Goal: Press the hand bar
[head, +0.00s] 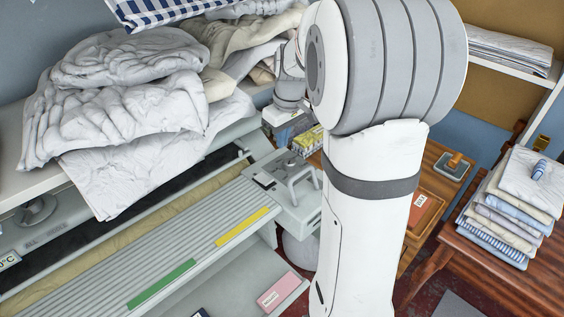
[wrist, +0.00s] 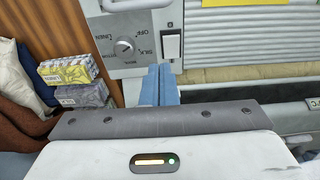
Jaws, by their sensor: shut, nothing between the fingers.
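A grey loop-shaped bar (head: 300,174) stands on the end housing (head: 290,205) of the ironer in the head view. I cannot tell for certain that it is the hand bar. In the wrist view, a control panel (wrist: 140,48) carries a round dial (wrist: 124,46) with fabric settings and a pale rocker switch (wrist: 172,46). My gripper (wrist: 160,72) is shut and empty, its blue fingers side by side just below the switch. Whether they touch the panel is unclear. In the head view my arm hides part of the machine's end, and the fingertips are hard to make out.
The slatted board (head: 185,240) has a green strip (head: 162,283) and a yellow strip (head: 242,227). Crumpled white linen (head: 120,110) covers the shelf above the padded roller (head: 120,235). Folded cloths (head: 508,210) are stacked on a wooden table at right. Small boxes (wrist: 66,70) stand left of the panel.

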